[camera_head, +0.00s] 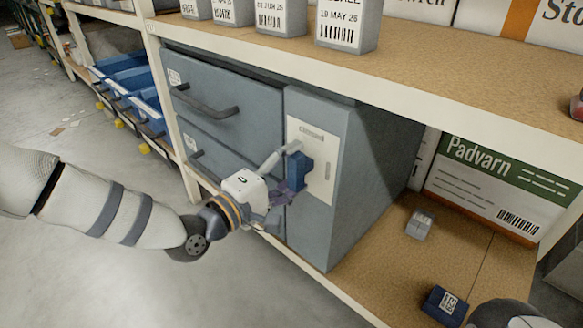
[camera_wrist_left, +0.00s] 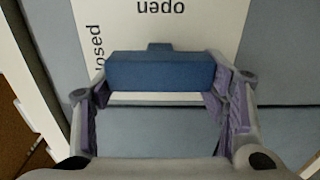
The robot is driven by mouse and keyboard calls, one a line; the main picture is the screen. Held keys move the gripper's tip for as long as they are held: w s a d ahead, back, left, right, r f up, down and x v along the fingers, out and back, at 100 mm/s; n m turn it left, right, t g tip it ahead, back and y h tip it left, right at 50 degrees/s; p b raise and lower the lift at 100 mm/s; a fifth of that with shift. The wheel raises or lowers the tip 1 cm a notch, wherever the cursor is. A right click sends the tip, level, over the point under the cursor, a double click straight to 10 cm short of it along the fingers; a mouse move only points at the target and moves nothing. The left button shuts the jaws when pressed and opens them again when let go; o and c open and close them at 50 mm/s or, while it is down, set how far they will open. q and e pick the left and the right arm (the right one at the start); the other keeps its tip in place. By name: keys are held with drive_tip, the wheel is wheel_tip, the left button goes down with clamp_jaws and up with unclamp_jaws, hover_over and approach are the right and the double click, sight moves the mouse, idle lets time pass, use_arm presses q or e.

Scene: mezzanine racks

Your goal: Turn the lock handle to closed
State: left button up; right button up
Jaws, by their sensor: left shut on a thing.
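The lock handle is a blue bar (camera_wrist_left: 160,72) on a pale plate (camera_head: 310,150) on the front of the grey cabinet (camera_head: 345,180). In the head view the blue handle (camera_head: 300,172) is partly covered by my left gripper (camera_head: 288,180). In the left wrist view my left gripper (camera_wrist_left: 160,95) has one finger at each end of the bar and is shut on it. A small tab on the bar points toward the word "open"; the word "closed", partly cut off, is at the left. My right gripper does not show.
Drawers with dark pulls (camera_head: 208,105) are left of the plate. A shelf (camera_head: 400,60) with grey boxes (camera_head: 347,25) runs above. A Padvarn carton (camera_head: 490,175), a small grey item (camera_head: 419,224) and a blue item (camera_head: 445,305) are on the lower shelf. Blue bins (camera_head: 125,80) stand at left.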

use_arm(q)
drive_tip(key=o, duration=1.2)
drive_tip(key=shift+c, duration=0.2)
drive_tip(key=v, duration=1.2)
